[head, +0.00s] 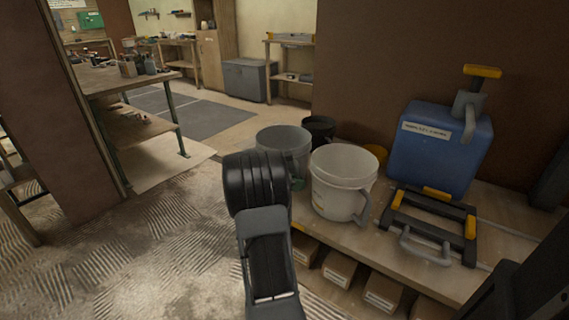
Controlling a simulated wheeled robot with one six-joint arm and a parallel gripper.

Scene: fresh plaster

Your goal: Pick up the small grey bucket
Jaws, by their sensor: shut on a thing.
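The small grey bucket (286,139) is left of the white bucket, near the left end of the low wooden shelf (400,250). It looks upright, with its open rim up. My arm's black ribbed joint covers its lower left part, so its base and handle are hidden. My arm reaches up from the bottom of the head view and ends visibly at this joint, just in front of the grey bucket. My gripper's fingers do not show; they are hidden behind the arm or out of the picture. I cannot tell whether the bucket rests on the shelf.
A larger white bucket (335,190) stands close on the right. A dark bucket (319,130) is behind. A blue canister (440,150) and a black frame with yellow corners (430,222) are farther right. Boxes (340,268) sit below. The floor (150,240) at left is open.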

